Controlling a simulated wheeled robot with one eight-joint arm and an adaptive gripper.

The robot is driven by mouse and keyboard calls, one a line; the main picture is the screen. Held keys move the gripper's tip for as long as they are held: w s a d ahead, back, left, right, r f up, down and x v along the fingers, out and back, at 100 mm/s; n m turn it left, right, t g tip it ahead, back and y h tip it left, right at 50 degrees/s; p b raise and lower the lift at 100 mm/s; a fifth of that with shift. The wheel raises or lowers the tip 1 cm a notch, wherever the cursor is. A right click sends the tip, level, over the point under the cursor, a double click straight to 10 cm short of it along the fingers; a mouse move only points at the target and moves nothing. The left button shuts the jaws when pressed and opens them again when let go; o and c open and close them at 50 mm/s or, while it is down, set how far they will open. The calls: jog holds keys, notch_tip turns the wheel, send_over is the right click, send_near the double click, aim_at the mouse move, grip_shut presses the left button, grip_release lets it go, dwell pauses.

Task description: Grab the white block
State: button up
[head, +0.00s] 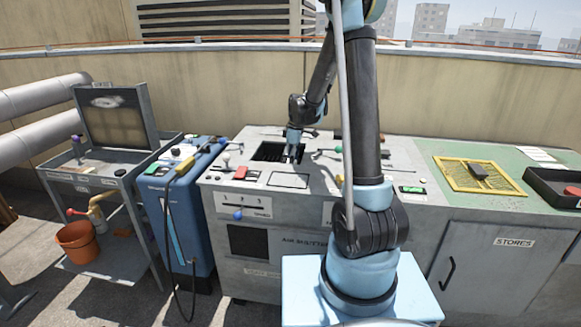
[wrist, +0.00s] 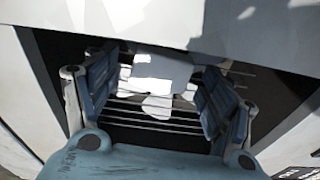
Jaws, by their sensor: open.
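My gripper (head: 293,154) points down at the dark slotted opening (head: 266,152) in the top of the grey cabinet. In the wrist view my gripper (wrist: 158,92) is open, with its two blue fingers apart. A white block-like shape (wrist: 163,68) shows between the fingers, above thin pale bars over a dark recess. It is partly sunlit and partly in shade, so its exact outline and depth are hard to tell. The fingers do not visibly close on it. In the head view I cannot make out this white shape at the gripper.
The grey cabinet (head: 255,205) carries a red block (head: 241,172), knobs and levers near the opening. A blue unit (head: 178,205) and a cart (head: 110,190) stand to the left. To the right are a yellow grid (head: 455,178) and a black tray (head: 545,190).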

jog(key=c, duration=0.7)
